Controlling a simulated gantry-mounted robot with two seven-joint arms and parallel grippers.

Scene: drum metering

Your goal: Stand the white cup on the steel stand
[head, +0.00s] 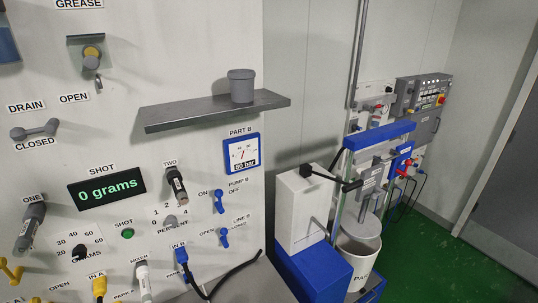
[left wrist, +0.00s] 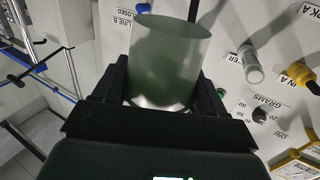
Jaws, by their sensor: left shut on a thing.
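My left gripper (left wrist: 164,82) is shut around a pale, greyish-white cup (left wrist: 170,48) in the left wrist view. The cup sits between the two dark fingers, with its wide end past the fingertips. It shows partly see-through or shiny, with a green tint inside. Neither gripper shows in the head view, and my right gripper is in no view. I cannot make out a steel stand for certain.
A dark steel shelf (head: 190,117) on the wall panel holds a grey cup (head: 241,86). Valves, knobs and hoses stick out from the panel. A white and blue machine (head: 309,208) stands to the right, beside a white bucket (head: 358,262). Green floor (head: 450,265) lies open farther right.

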